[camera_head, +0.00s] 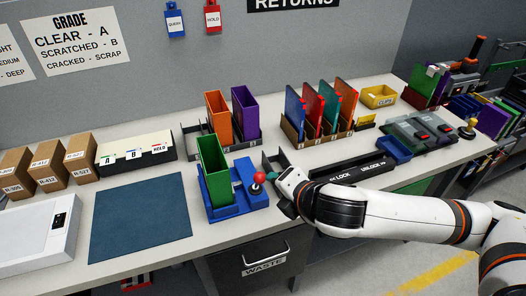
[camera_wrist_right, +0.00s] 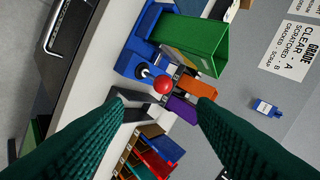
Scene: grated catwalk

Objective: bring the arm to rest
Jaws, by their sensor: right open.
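My right arm (camera_head: 390,213) reaches in from the right over the bench, its white links spanning the front edge. My right gripper (camera_head: 276,182) is beside the red-knobbed lever (camera_head: 259,178), just to its right in the head view. In the right wrist view the two green ribbed fingers of my right gripper (camera_wrist_right: 160,102) are spread apart with nothing held between them. The red knob (camera_wrist_right: 162,85) shows beyond the gap between the fingertips; whether a finger touches it I cannot tell. My left gripper is in neither view.
A blue fixture (camera_head: 223,208) holds a green case (camera_head: 212,165). Orange (camera_head: 218,117) and purple (camera_head: 245,113) cases stand behind it. A dark lock bar (camera_head: 350,166) and several upright cases lie to the right. The blue mat (camera_head: 140,217) is bare. A waste drawer (camera_head: 262,258) is below.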

